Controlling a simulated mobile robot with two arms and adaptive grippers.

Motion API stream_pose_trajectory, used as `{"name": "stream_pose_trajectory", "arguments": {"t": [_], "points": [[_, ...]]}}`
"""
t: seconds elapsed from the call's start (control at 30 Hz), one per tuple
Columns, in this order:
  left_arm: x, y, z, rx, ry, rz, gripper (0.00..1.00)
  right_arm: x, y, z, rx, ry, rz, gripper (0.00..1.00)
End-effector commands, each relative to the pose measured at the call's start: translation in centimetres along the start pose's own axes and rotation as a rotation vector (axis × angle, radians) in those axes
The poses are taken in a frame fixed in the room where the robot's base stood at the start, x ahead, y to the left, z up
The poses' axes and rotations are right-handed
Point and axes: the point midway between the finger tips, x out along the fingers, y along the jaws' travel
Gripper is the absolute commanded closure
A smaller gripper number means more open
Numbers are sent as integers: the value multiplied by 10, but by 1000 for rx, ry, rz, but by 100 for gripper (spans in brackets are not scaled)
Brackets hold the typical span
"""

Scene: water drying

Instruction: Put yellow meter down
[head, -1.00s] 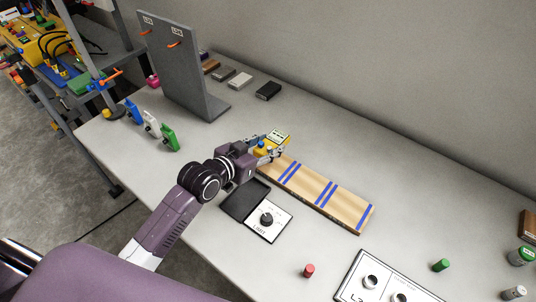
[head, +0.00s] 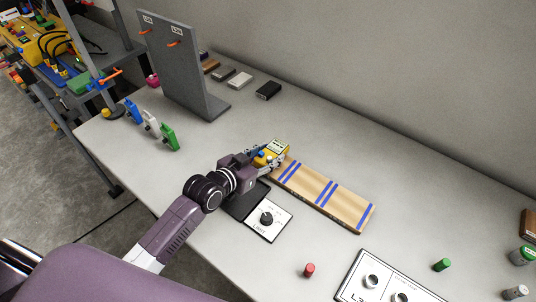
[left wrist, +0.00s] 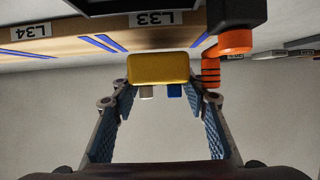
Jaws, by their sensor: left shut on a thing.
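The yellow meter (head: 271,153) is at the left end of a wooden board with blue stripes (head: 325,194) in the head view. Its pale display face points up. My left gripper (head: 271,160) is shut on the meter from the near left side. In the left wrist view the yellow meter (left wrist: 158,68) shows end-on between the fingers, with a grey and a blue plug below it. The board (left wrist: 130,42) shows behind it with labels L33 and L34. I cannot tell whether the meter touches the board or table. My right gripper is not in view.
A dial box (head: 268,219) lies just in front of the board. A grey upright panel (head: 180,65) with orange hooks stands at the back left. A red cylinder (head: 309,270) stands at the front.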

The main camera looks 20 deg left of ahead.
Motion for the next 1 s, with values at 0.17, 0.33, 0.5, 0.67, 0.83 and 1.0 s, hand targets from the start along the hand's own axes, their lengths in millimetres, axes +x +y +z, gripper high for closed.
{"name": "stream_pose_trajectory", "arguments": {"t": [0.17,0.33,0.5,0.67,0.83,1.0], "points": [[0,1,10,-6,-21,3,51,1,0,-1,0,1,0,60],[0,0,13,-6,-26,1,41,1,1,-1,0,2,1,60],[0,-1,14,-6,-28,-1,41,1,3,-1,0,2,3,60],[0,-2,14,-6,-28,-2,41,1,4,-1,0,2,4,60],[-1,-2,11,-6,-28,-3,41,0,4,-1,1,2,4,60],[-14,-2,4,-4,-29,-3,41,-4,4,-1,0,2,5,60]]}}
